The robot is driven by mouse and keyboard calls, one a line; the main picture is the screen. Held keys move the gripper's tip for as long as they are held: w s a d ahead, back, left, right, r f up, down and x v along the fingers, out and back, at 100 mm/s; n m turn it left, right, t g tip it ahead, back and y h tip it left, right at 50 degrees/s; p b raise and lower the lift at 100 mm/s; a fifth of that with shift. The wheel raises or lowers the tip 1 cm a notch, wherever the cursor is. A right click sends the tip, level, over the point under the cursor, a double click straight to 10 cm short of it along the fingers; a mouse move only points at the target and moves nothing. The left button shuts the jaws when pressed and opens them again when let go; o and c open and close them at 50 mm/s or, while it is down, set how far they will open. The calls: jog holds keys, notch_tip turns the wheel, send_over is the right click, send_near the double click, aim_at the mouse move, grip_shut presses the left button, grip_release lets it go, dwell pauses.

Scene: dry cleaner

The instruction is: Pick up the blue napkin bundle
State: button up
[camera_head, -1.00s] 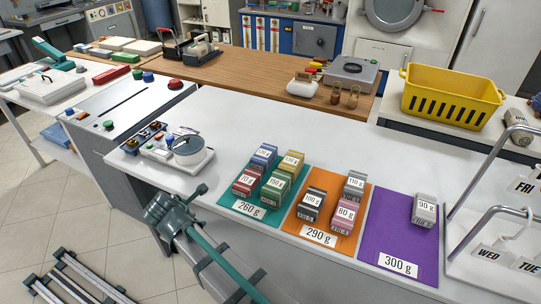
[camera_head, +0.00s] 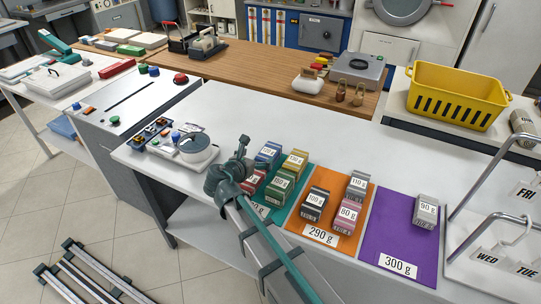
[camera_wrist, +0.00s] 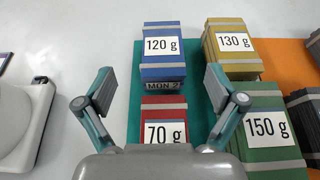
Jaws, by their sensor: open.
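The blue napkin bundle (camera_head: 268,151), labelled 120 g, sits on the green mat at its back left. In the wrist view the blue bundle (camera_wrist: 178,28) lies ahead, at the top centre, beyond the red 70 g bundle (camera_wrist: 164,101). My gripper (camera_wrist: 160,85) is open and empty, its two fingers spread on either side of the gap between the red and blue bundles in the picture. In the head view my gripper (camera_head: 240,158) is over the left edge of the green mat and hides part of the red bundle. Contact with the blue bundle is not visible.
A yellow bundle (camera_wrist: 234,64) stands right of the blue one and a green bundle (camera_wrist: 270,147) stands nearer. Orange (camera_head: 329,228) and purple (camera_head: 390,240) mats with more bundles lie to the right. A round-topped scale device (camera_head: 199,148) is at left. White counter behind the mats is clear.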

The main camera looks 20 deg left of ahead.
aim_at(270, 150)
jog(key=p+x, duration=0.1)
jog(key=x, duration=0.8)
jog(key=shift+w+f+p, duration=0.1)
jog(key=shift+p, duration=0.25)
jog(key=shift+c, duration=0.4)
jog(key=c, duration=1.2)
